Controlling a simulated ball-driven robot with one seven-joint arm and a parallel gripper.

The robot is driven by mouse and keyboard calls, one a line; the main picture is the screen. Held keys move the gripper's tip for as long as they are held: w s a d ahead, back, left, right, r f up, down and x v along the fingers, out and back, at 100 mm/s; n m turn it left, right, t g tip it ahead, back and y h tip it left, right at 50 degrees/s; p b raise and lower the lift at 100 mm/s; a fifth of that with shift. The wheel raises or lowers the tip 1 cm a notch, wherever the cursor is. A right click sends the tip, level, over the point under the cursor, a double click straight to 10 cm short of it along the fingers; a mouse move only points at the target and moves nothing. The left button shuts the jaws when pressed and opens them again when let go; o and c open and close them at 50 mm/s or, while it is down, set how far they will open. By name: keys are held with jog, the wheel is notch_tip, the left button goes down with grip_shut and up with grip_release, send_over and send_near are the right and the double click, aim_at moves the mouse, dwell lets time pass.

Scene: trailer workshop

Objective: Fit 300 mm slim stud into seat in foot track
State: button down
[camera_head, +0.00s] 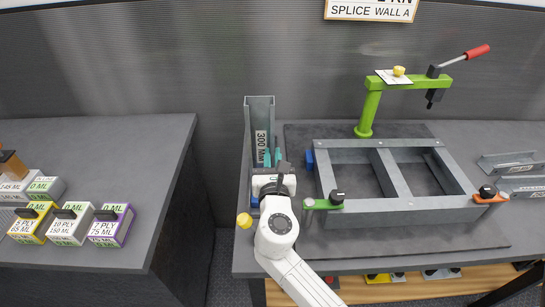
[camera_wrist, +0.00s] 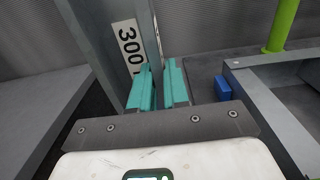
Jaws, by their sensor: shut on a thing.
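A tall grey channel stud (camera_head: 248,130) stands upright at the left end of the bench, with a white "300 MM" label inside it. It also shows in the wrist view (camera_wrist: 96,45). My gripper (camera_head: 267,157) has teal fingers, seen close up in the wrist view (camera_wrist: 160,85). It is shut on the stud's right-hand flange, one finger on the label side and one outside. My gripper and arm hide the stud's lower end, so I cannot tell what it rests on. A grey metal frame (camera_head: 391,173) with two openings lies right of it; I cannot tell which rail is the foot track.
A green clamp arm (camera_head: 370,110) with a red handle stands behind the frame. Green (camera_head: 323,204) and orange (camera_head: 489,197) clamps sit at its front corners. A blue block (camera_head: 310,159) is at its left. Grey channel pieces (camera_head: 508,163) lie far right. Labelled boxes stand on the left bench.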

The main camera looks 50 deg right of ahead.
jog(key=shift+f+b, duration=0.5)
jog(key=shift+f, duration=0.2)
jog(key=c, duration=1)
grip_release()
jog(key=shift+c, duration=0.2)
jog(key=b+v, duration=0.1)
jog(key=v, duration=0.9)
jog(key=shift+s+a, duration=0.25)
jog(key=shift+a, duration=0.05)
